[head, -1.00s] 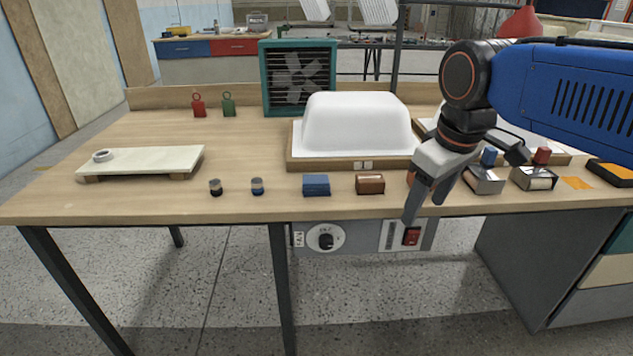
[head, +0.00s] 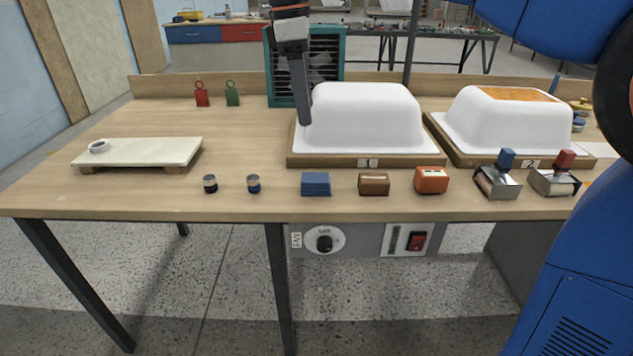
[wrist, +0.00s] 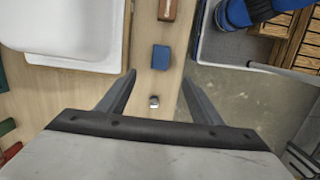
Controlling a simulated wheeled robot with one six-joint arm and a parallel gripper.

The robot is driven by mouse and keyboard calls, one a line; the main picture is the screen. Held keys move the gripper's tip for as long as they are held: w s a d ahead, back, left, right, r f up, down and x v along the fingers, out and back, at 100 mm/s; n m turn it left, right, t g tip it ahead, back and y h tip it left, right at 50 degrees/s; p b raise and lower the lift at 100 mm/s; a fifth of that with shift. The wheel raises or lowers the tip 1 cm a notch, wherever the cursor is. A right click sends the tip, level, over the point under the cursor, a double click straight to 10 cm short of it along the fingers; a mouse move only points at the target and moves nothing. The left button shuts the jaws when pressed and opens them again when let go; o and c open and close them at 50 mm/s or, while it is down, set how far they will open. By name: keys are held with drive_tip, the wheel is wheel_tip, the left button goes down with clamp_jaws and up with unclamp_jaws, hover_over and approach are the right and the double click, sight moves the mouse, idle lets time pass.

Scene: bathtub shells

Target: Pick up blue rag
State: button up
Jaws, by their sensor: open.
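The blue rag (head: 316,184) is a small folded block lying on the wooden bench near its front edge, between a dark-banded cup and a brown block. In the wrist view the blue rag (wrist: 161,57) lies ahead of the fingertips, roughly between their lines. My gripper (head: 305,120) points down, seen edge-on in front of the left white shell's end, apart from the rag and above the bench. In the wrist view my gripper (wrist: 158,79) has two spread fingers with nothing between them.
Along the front edge stand two small cups (head: 210,184), the brown block (head: 374,184), an orange block (head: 431,180) and two roller tools (head: 497,185). White tub shells (head: 362,118) sit behind on wooden bases. A pale board (head: 150,151) is at left. A fan box (head: 331,69) stands at the back.

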sight(315, 177)
drive_tip(key=f, duration=0.5)
drive_tip(key=d+f, duration=0.1)
drive_tip(key=f, duration=0.5)
drive_tip(key=d+f, duration=0.1)
drive_tip(key=f, duration=0.5)
drive_tip(key=shift+s+f, duration=0.1)
drive_tip(key=shift+c, duration=0.6)
drive_tip(key=c, duration=1)
